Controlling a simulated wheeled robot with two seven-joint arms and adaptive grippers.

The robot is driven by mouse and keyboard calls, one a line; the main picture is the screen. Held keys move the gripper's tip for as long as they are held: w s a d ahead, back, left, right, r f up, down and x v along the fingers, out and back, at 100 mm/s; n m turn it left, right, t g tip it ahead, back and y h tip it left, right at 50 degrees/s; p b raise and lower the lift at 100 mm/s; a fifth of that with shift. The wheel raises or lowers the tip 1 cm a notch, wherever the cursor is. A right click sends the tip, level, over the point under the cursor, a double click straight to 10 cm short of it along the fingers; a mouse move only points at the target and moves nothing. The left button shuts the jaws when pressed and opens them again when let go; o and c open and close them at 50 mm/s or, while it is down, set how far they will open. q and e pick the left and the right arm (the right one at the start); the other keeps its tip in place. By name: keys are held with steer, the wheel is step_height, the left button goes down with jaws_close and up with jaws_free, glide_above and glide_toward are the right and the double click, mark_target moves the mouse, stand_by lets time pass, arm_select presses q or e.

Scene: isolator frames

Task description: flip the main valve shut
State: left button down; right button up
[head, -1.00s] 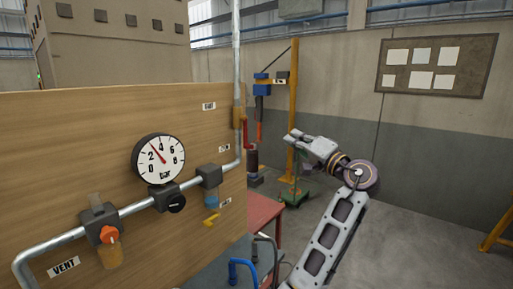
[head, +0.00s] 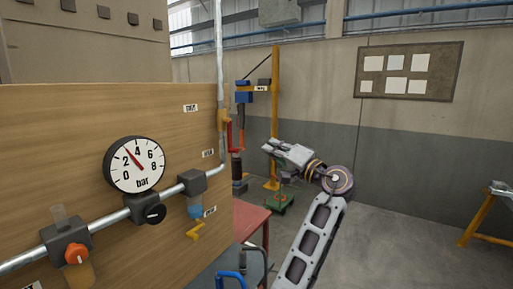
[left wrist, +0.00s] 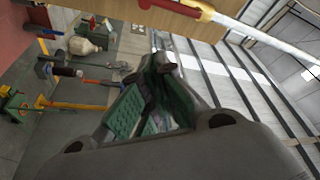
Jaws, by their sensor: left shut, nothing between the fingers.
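On the upright pipe at the right edge of the wooden board, a brass-coloured valve (head: 223,119) carries a red lever (head: 229,137) that hangs down along the pipe. In the left wrist view the red lever (left wrist: 172,7) and part of the brass body (left wrist: 207,12) show at the top edge. My left gripper (head: 267,148) is shut and empty, to the right of the lever in the head view and apart from it. Its green-padded fingers (left wrist: 165,68) show in the left wrist view, below the lever. My right gripper is not in view.
The board (head: 150,100) carries a pressure gauge (head: 134,164) with its needle between 2 and 4, an orange knob (head: 76,253), a black knob (head: 155,213) and a yellow handle (head: 195,231). A red table (head: 250,219) stands beyond.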

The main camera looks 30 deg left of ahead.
mark_target(231, 137)
arm_select(q)
steer(key=p+x, duration=0.2)
steer(key=x, duration=0.8)
steer(key=shift+s+f+p, duration=0.2)
steer(key=shift+s+f, duration=0.4)
steer(key=shift+s, duration=0.25)
steer(key=shift+s+f+p, duration=0.2)
steer(key=shift+s+f, duration=0.35)
steer(key=shift+s, duration=0.3)
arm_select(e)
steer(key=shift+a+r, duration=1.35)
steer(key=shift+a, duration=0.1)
arm_select(q)
steer(key=shift+a, duration=0.15)
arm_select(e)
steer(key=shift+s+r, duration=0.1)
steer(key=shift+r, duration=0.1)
